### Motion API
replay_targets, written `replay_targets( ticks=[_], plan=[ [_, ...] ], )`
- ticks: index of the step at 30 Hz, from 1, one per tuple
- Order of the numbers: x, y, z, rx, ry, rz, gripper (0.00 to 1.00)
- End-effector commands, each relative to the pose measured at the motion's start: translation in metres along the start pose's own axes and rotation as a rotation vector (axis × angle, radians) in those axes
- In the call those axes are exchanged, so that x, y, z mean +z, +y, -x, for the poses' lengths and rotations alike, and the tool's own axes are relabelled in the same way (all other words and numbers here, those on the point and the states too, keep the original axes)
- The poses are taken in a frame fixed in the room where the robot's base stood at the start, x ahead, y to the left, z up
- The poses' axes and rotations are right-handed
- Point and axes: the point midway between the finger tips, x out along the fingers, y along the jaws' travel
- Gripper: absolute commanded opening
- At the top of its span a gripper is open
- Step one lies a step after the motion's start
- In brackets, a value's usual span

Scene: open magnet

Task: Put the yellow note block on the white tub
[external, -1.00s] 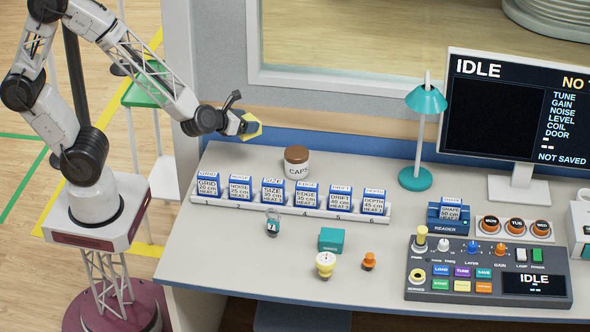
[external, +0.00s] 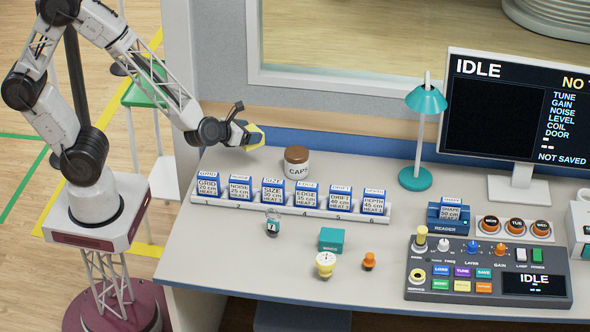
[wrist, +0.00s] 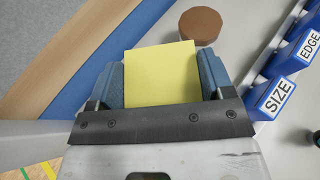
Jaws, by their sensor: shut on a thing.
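The yellow note block (external: 257,137) is held in my gripper (external: 250,135), above the back left of the desk. In the wrist view the block (wrist: 160,72) sits between the two blue-grey fingers of my gripper (wrist: 161,75), which are shut on its sides. The white tub (external: 297,170), marked CAPS, has a brown lid and stands upright behind the row of blue cards. It is to the right of the block and lower. Its lid (wrist: 199,26) shows just beyond the block's right corner in the wrist view. The lid's top is bare.
A white rack (external: 290,209) with several blue cards stands just in front of the tub. A teal lamp (external: 415,178) is farther right. A small jar (external: 273,223) and a teal box (external: 331,239) stand nearer the front. The desk between tub and lamp is clear.

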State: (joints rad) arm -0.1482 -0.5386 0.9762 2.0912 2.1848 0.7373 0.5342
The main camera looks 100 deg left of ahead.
Motion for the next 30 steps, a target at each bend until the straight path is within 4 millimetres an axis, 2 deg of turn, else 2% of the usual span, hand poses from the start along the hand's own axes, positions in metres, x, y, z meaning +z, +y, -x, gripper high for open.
replay_targets(
  ticks=[30],
  plan=[
    [0.036,-0.063,-0.120,0.000,-0.001,0.001,0.47]
  ],
)
